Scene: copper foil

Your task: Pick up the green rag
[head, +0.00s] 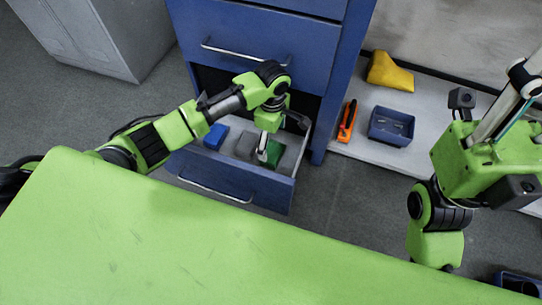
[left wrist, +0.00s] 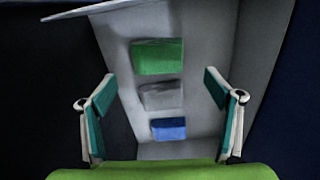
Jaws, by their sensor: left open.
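The green rag (head: 276,153) lies folded in the open blue drawer (head: 232,184), at its right end in the head view. My left gripper (head: 264,156) reaches down into the drawer beside the rag and partly covers it. In the left wrist view the green rag (left wrist: 157,57) lies beyond the open, empty fingers (left wrist: 159,80), roughly centred between them. The fingers do not appear to touch it.
A grey folded rag (left wrist: 161,97) and a blue one (left wrist: 168,129) lie in a row with the green rag. Drawer walls stand close around. A shelf (head: 365,150) at right holds a blue bin (head: 391,126), an orange tool (head: 347,121) and a yellow item (head: 389,72).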

